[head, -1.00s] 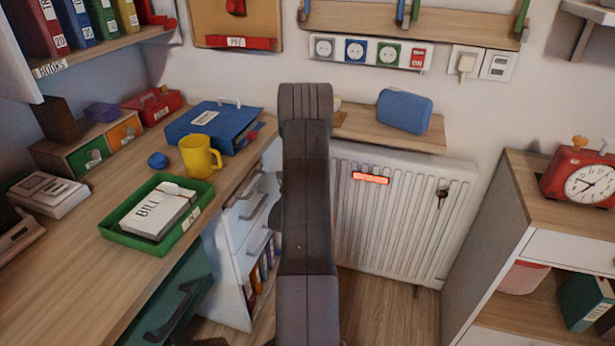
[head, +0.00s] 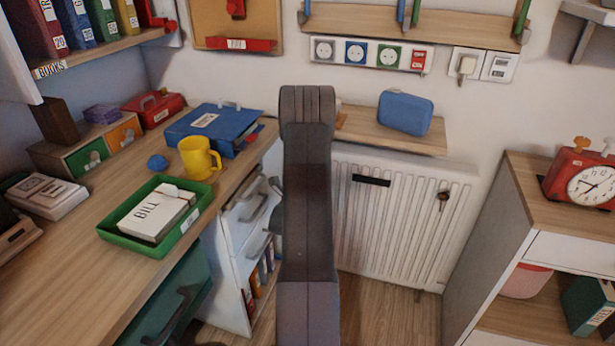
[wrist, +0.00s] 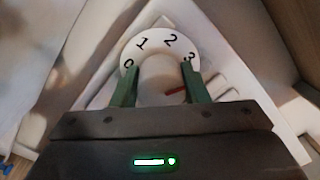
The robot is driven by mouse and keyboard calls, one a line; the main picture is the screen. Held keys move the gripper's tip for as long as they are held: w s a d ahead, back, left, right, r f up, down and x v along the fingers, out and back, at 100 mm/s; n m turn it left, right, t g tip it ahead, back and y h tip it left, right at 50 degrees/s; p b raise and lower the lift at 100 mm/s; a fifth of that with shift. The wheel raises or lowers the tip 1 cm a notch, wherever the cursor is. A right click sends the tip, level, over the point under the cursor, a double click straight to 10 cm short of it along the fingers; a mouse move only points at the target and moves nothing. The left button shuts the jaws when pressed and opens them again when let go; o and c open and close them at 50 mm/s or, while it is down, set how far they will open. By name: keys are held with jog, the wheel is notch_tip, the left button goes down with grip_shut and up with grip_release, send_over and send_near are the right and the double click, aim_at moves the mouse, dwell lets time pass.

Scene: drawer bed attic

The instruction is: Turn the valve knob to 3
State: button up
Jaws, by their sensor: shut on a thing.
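In the wrist view, the white valve knob (wrist: 156,80) sits in front of a round white dial plate (wrist: 157,42) marked 0, 1, 2 and 3. My gripper (wrist: 159,68) has its two green fingers on either side of the knob, shut on it. A red mark on the knob points to the right, below the 3, with its end close to the right finger. That finger partly covers the area by the 3. In the head view, my arm hides the knob and gripper; the white radiator (head: 400,215) stands behind it, with a dark strip (head: 371,180) on its front.
A wooden desk (head: 85,270) with a green tray (head: 118,237) and a yellow mug (head: 199,158) stands at left. A shelf (head: 362,132) with a blue case (head: 404,113) is above the radiator. A cabinet (head: 530,190) with a red clock (head: 580,178) stands at right.

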jog(key=o, duration=1)
jog(key=p+v, duration=0.1)
jog(key=v, duration=1.3)
jog(key=shift+f, duration=0.15)
jog(key=shift+w, duration=0.1)
jog(key=b+x, duration=0.1)
jog(key=x, duration=1.3)
